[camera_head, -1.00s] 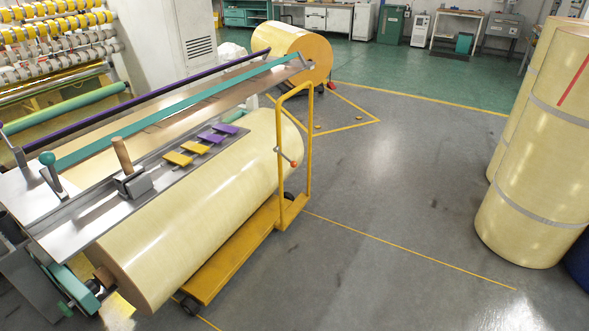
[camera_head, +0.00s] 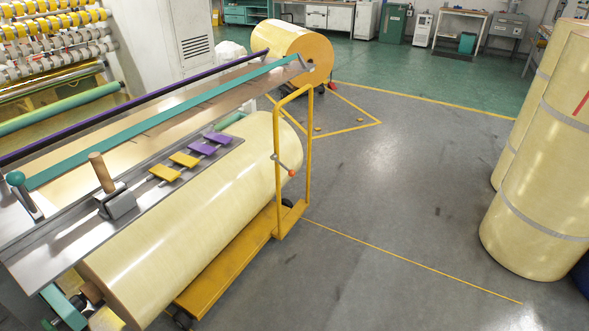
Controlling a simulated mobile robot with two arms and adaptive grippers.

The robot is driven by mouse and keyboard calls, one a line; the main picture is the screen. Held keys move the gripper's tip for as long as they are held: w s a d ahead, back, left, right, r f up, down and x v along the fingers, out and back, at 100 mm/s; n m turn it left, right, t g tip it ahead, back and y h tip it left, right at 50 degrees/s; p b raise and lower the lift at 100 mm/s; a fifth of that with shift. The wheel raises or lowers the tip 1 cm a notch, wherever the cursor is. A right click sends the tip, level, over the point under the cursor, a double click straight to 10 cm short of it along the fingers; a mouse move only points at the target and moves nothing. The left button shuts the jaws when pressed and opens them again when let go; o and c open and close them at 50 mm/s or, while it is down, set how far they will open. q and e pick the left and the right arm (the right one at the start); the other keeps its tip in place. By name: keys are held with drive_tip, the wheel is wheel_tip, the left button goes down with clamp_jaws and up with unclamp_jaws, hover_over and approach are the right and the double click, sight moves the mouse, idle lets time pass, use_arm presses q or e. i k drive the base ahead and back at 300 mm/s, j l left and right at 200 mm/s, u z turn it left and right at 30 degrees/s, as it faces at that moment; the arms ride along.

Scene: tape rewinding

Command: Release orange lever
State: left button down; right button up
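A short lever with an orange-red knob (camera_head: 291,172) is fixed to the near post of the yellow cart frame (camera_head: 307,150). It slants down to the right, and the knob hangs free of the large cream roll (camera_head: 205,220) behind it. A wooden-handled lever (camera_head: 101,172) stands upright on a metal block on the machine's near rail. A teal-knobbed lever (camera_head: 25,193) stands farther left. Neither of my grippers is in view, and nothing touches the knobbed lever.
Yellow and purple tabs (camera_head: 184,159) lie along the grey rail plate. The low yellow cart base (camera_head: 225,270) sticks out below the roll. Tall cream rolls (camera_head: 540,190) stand at the right. The grey floor (camera_head: 400,200) between is clear.

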sight(274, 157)
drive_tip(key=i+z, duration=0.1)
drive_tip(key=i, duration=0.35)
drive_tip(key=i+j+z, duration=0.15)
drive_tip(key=i, duration=0.3)
